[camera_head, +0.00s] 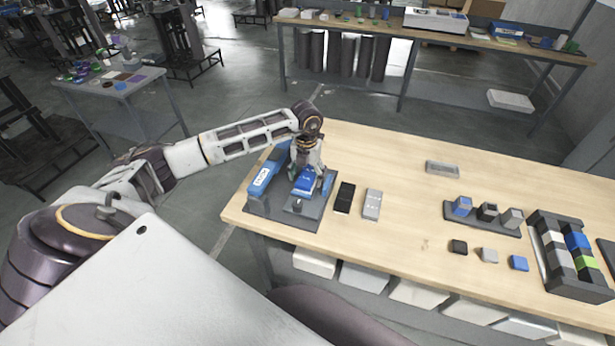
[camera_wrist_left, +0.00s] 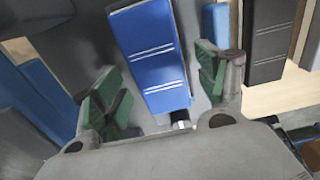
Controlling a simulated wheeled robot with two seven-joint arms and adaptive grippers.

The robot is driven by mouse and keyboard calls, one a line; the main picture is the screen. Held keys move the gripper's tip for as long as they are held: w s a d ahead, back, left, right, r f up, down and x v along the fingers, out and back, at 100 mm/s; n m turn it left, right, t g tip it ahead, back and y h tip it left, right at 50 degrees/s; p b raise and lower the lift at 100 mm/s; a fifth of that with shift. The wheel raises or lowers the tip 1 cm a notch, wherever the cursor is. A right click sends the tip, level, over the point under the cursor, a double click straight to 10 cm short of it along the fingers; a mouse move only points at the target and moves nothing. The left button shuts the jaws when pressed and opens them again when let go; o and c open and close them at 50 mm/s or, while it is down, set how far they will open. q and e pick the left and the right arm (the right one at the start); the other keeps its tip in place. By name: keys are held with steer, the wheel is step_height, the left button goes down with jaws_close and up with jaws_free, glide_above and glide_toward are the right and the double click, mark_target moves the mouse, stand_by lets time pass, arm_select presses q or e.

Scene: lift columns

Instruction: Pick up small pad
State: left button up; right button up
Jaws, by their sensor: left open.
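My left gripper (camera_head: 305,184) is open over a dark grey tray (camera_head: 285,213) at the left end of the wooden table. Its green finger pads stand apart on either side of a blue block (camera_wrist_left: 152,55) with white stripes, seen in the left wrist view. The same blue block (camera_head: 304,184) shows under the gripper in the head view. I cannot tell whether the fingers touch it. Small black (camera_head: 459,247), grey (camera_head: 489,255) and blue (camera_head: 519,263) pads lie on the table at the right. I cannot tell which item is the small pad. My right gripper is out of view.
A larger blue block (camera_head: 263,178) with a white label is at the tray's left. Black (camera_head: 344,197) and grey (camera_head: 372,204) flat pieces lie right of the tray. A stand of small blocks (camera_head: 482,218) and a divided rack (camera_head: 571,287) are farther right. The table's middle is mostly clear.

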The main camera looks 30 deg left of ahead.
mark_target(306, 176)
arm_select(q)
steer(key=shift+f, duration=0.15)
stand_by(0.3)
steer(key=c, duration=1.3)
steer(key=shift+w+r, duration=0.15)
steer(key=shift+r, duration=0.3)
step_height(306, 176, up, 9)
steer(key=b, duration=0.1)
steer(key=shift+b, duration=0.3)
steer(key=shift+r, duration=0.1)
